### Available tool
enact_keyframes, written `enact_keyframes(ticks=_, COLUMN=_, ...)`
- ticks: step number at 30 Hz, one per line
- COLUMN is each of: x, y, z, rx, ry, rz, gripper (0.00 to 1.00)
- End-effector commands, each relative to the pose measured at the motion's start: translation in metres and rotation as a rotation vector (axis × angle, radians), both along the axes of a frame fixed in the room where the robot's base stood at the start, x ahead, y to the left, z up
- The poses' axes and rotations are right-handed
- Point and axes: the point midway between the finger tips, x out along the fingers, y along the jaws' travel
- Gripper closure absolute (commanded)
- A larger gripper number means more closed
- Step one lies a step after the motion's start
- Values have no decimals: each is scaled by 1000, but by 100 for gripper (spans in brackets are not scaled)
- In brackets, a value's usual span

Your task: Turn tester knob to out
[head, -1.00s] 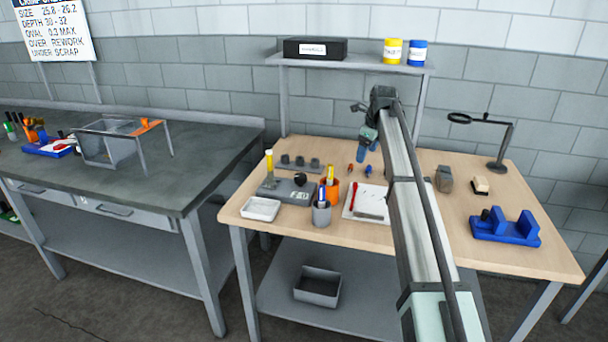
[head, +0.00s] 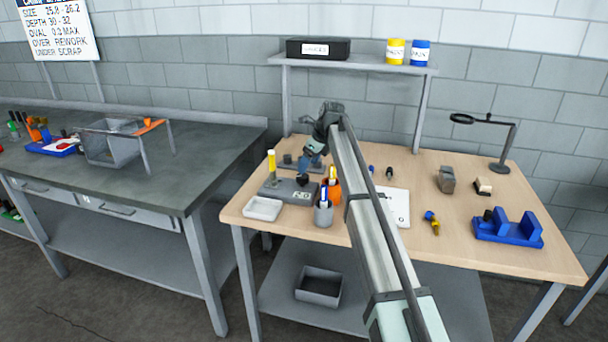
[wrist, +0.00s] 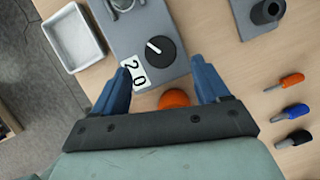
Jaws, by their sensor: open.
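The tester (head: 275,188) is a grey box at the left of the wooden bench, with a yellow-topped post on it. In the wrist view its black round knob (wrist: 159,52) has a white pointer line, and a white label reading "20" (wrist: 133,73) sits beside it. My gripper (wrist: 162,82) is open and empty, its blue fingers pointing at the tester and spread wide on either side of the knob's near edge. It appears above the knob, not touching it.
A white tray (head: 263,209) stands left of the tester. A grey block with dark sockets (wrist: 252,16) and several small drivers (wrist: 294,110) lie to the right in the wrist view.

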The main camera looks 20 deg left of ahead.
Motion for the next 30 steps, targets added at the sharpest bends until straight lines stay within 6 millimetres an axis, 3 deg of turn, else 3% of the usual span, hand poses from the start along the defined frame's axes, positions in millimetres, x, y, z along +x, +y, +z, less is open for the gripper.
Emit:
enact_keyframes(ticks=6, x=4, y=12, z=-32, rx=-1, ry=0, rz=0, gripper=25)
enact_keyframes(ticks=12, x=6, y=19, z=-49, rx=0, ry=0, rz=0, gripper=25)
enact_keyframes(ticks=25, x=6, y=21, z=-55, rx=0, ry=-1, rz=0, gripper=25)
enact_keyframes(ticks=30, x=6, y=21, z=-55, rx=0, ry=-1, rz=0, gripper=42)
